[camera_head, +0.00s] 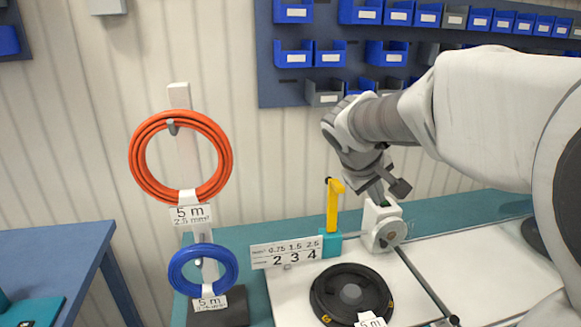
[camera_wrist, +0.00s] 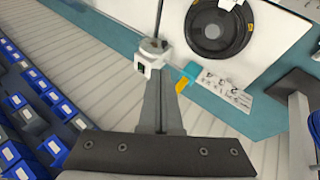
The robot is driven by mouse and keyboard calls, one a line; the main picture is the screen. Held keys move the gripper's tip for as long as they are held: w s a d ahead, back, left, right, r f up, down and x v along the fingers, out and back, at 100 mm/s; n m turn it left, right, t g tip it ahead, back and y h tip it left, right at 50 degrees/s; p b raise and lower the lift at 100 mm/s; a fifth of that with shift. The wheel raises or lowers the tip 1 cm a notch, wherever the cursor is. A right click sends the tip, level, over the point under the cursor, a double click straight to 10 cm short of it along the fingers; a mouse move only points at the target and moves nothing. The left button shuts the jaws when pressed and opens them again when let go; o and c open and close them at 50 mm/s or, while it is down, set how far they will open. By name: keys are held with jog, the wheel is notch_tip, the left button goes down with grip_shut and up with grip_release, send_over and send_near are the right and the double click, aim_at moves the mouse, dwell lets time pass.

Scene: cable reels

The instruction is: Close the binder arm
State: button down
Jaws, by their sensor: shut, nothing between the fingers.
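A white device (camera_head: 376,222) with a round grey hub stands at the back of the white work surface, and a long dark rod (camera_head: 428,284) runs from it toward the front right. Beside it a yellow upright lever (camera_head: 333,205) with a dark tip stands on a teal block (camera_head: 331,243). I cannot tell for sure which of these is the binder arm. My gripper (camera_head: 378,198) points down over the white device. In the wrist view its shut, empty fingers (camera_wrist: 158,80) end at or just above the white device (camera_wrist: 150,58); contact is unclear. The yellow lever (camera_wrist: 181,84) is to their right.
A black reel (camera_head: 350,292) lies in front of the device, with a number sign (camera_head: 286,252) to its left. A stand holds an orange cable coil (camera_head: 142,160) and a blue coil (camera_head: 177,272). Blue bins (camera_head: 388,53) hang on the wall behind.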

jog(key=w+a+f+n+t+h+p, duration=0.1)
jog(key=w+a+f+n+h, duration=0.1)
jog(key=w, duration=0.7)
jog(key=w+a+f+n+t+h, duration=0.1)
jog(key=w+a+f+n, duration=0.15)
jog(key=w, duration=0.65)
jog(key=w+a+f+n+t+p, duration=0.1)
jog(key=w+a+f+n+t, duration=0.4)
jog(key=w+a+f, duration=0.55)
jog(key=w+d+f+p, duration=0.1)
jog(key=w+d+p, duration=0.3)
jog(key=d, duration=0.4)
jog(key=shift+w+n+g, duration=0.3)
jog(key=shift+w+n, duration=0.05)
jog(key=shift+w, duration=0.4)
jog(key=shift+s+a+f+b, duration=0.1)
jog(key=shift+a+f+b, duration=0.05)
jog(key=shift+b, duration=0.6)
